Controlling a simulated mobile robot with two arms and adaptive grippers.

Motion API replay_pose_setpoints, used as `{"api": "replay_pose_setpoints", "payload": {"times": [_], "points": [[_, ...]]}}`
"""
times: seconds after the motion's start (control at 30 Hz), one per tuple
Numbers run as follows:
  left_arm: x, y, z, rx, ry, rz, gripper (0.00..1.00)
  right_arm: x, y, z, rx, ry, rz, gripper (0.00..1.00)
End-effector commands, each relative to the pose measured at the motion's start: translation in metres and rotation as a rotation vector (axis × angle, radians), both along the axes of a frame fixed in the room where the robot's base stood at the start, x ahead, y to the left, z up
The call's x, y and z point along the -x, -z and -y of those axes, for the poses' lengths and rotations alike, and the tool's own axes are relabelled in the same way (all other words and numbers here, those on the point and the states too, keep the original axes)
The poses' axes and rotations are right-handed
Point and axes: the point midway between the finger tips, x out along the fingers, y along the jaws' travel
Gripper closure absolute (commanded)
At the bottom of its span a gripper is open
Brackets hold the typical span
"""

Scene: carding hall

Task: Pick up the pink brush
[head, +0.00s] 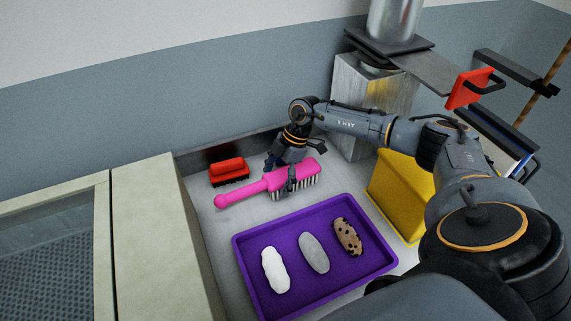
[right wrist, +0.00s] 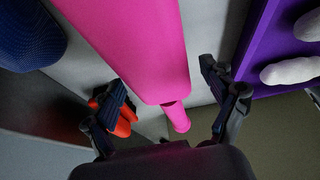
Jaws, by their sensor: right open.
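The pink brush (head: 254,191) lies on the grey worktop in the head view, its handle pointing left and its bristled head to the right. My right gripper (head: 284,172) is open at the head of the brush, with one finger in front of it and the rest behind. In the right wrist view the pink brush (right wrist: 140,45) runs between the two parted fingers of the right gripper (right wrist: 165,95). I cannot tell whether either finger touches it. My left gripper is not in view.
A purple tray (head: 245,262) with three oval pieces, white, grey and spotted, lies in front of the brush. A red brush (head: 228,169) lies behind its handle. A yellow bin (head: 398,198) and a metal block (head: 347,100) stand to the right.

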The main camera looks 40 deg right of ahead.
Motion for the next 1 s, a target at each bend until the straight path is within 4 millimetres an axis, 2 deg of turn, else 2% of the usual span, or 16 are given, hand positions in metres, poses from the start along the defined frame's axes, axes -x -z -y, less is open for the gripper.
{"api": "replay_pose_setpoints", "payload": {"times": [0.23, 0.5, 0.57, 0.83, 1.0], "points": [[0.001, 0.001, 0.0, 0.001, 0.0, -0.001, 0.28, 0.0, 0.0, -0.001, 0.0, -0.001, 0.001, 0.17], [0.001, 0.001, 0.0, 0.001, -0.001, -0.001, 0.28, 0.0, 0.001, -0.001, 0.0, 0.0, 0.0, 0.72], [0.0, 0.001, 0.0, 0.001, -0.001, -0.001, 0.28, -0.001, 0.0, -0.001, 0.0, -0.001, 0.001, 0.82], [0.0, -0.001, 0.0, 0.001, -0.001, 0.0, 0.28, 0.0, -0.001, -0.001, 0.0, 0.0, 0.0, 0.82], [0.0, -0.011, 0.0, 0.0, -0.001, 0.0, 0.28, 0.0, -0.01, -0.001, 0.0, 0.0, 0.0, 0.82]]}}
